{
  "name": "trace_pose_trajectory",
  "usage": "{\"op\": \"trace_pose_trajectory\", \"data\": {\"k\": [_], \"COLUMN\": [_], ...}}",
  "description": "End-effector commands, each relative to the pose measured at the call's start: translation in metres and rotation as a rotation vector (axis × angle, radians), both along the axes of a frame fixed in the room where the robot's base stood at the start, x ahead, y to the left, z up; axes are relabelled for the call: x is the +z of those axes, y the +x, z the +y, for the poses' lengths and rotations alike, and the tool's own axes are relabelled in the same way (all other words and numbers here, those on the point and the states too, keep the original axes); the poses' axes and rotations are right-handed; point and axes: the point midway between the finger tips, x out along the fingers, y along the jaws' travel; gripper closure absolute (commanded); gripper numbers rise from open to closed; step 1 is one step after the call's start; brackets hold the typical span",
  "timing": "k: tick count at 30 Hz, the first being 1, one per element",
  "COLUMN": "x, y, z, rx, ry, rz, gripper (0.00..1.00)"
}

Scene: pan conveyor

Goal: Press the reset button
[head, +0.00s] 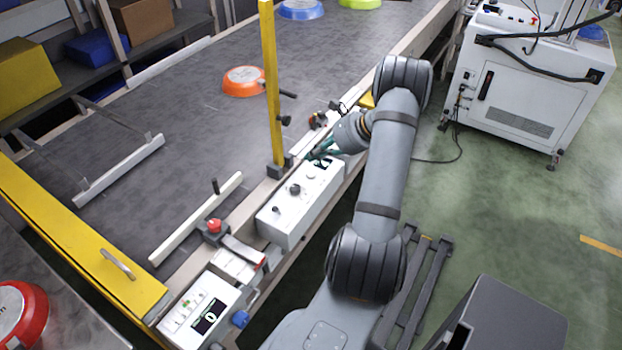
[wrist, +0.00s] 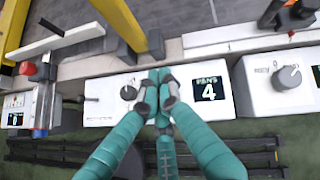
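A white control box (head: 284,218) stands along the near edge of the conveyor. It carries a dark knob (head: 295,188) and a display, which reads "PANS 4" in the wrist view (wrist: 208,89). My gripper (head: 318,155) is over this box, at its display end. In the wrist view my gripper (wrist: 160,76) has its teal fingers together with the dark tips meeting, holding nothing visible. The tips appear between the box's knob (wrist: 128,92) and the display. Whether they touch the box is unclear. I cannot make out which control is the reset button; part of the panel is hidden behind the fingers.
A yellow post (head: 270,85) rises right beside the box. A red button (head: 214,225) and a second white box with a display (head: 205,309) are at lower left. Another white box with a grey knob (wrist: 289,77) is at right. An orange pan (head: 243,81) lies on the conveyor.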

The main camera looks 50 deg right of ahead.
Motion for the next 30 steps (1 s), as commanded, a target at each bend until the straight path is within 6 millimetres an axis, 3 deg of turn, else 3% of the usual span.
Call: {"op": "trace_pose_trajectory", "data": {"k": [3, 8, 30], "x": [-0.024, -0.036, -0.036], "y": [0.0, 0.0, 0.0], "z": [0.0, 0.0, 0.0], "rx": [0.001, 0.0, 0.0], "ry": [0.001, 0.0, 0.0], "rz": [0.001, 0.0, 0.0], "gripper": [1.0, 1.0, 1.0]}}
